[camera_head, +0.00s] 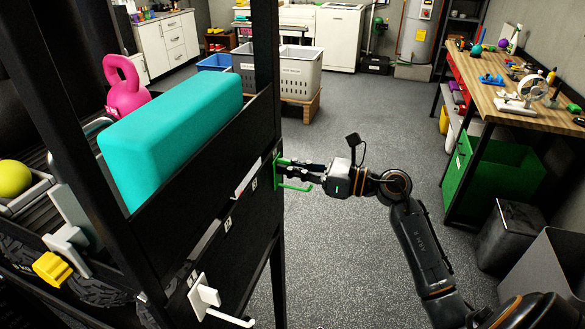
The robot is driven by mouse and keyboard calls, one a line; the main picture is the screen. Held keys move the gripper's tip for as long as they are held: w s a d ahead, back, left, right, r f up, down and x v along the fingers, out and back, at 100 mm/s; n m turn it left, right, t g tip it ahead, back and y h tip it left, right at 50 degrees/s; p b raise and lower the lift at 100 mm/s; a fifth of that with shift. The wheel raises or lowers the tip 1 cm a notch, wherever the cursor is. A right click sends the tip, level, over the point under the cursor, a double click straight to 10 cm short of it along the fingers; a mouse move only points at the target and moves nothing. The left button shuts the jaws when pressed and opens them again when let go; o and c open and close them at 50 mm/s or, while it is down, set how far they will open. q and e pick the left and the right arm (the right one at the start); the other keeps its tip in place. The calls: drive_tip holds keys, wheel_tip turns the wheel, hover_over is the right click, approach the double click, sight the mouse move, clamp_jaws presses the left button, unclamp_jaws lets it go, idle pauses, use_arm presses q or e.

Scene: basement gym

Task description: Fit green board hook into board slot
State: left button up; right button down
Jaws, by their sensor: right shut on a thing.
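The green board hook (296,187) is at the right edge of the black board (235,247) on the rack's side. Its flat back plate is close to the board, and its prong points right. I cannot tell whether it touches the board or sits in a slot. My right gripper (288,168) reaches in from the right and is shut on the green hook. A white hook (204,297) is on the board lower down, nearer to me. Small white labels (228,224) mark the board; the slots are hard to make out. My left gripper is not in view.
The black rack holds a teal block (170,135), a pink kettlebell (124,88) and a yellow-green ball (13,178). A rack post stands close left of the hook. Grey baskets (300,72) stand behind. A wooden workbench (497,107) is at right. The middle floor is clear.

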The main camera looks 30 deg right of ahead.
idle(0.3)
drive_tip(key=c, duration=1.4)
unclamp_jaws()
drive_tip(key=v, duration=1.2)
